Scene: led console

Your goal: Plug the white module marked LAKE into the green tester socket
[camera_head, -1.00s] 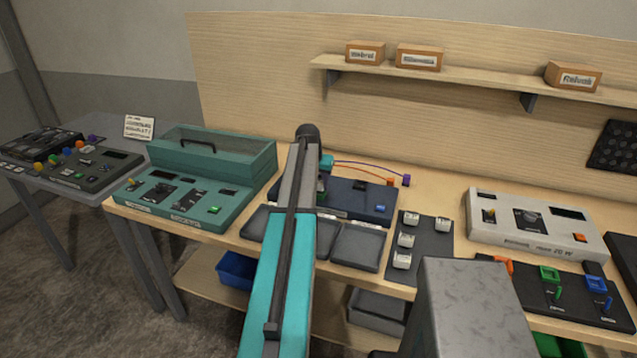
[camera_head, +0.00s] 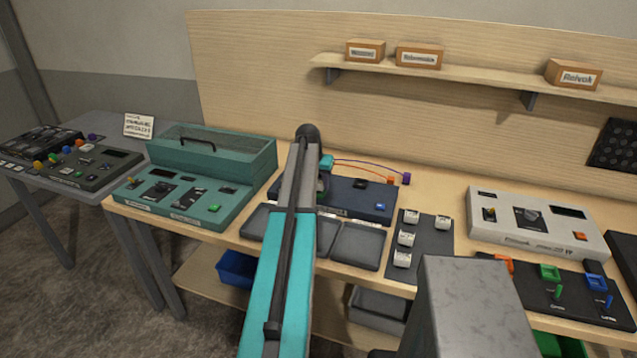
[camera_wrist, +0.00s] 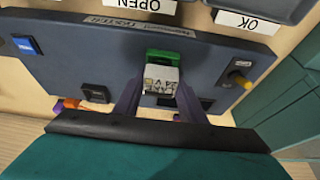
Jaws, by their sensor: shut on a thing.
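In the wrist view my gripper (camera_wrist: 160,98) is shut on a white module (camera_wrist: 162,76), with one finger on each side. Dark lettering shows on the module, but I cannot read it surely as LAKE. The green tester socket (camera_wrist: 166,55) is directly beyond the module, and the module overlaps its near edge in the picture. I cannot tell whether the module is seated or just above it. The dark blue tester (camera_wrist: 110,62) carries the socket; in the head view it (camera_head: 345,190) is partly behind my arm, which hides the gripper and the held module.
Dark trays (camera_head: 357,246) lie in front of the tester; OPEN (camera_wrist: 148,5) and OK (camera_wrist: 247,22) labels face it. Several white modules sit on a dark board (camera_head: 431,246) to the right. A teal console (camera_head: 185,205) stands left.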

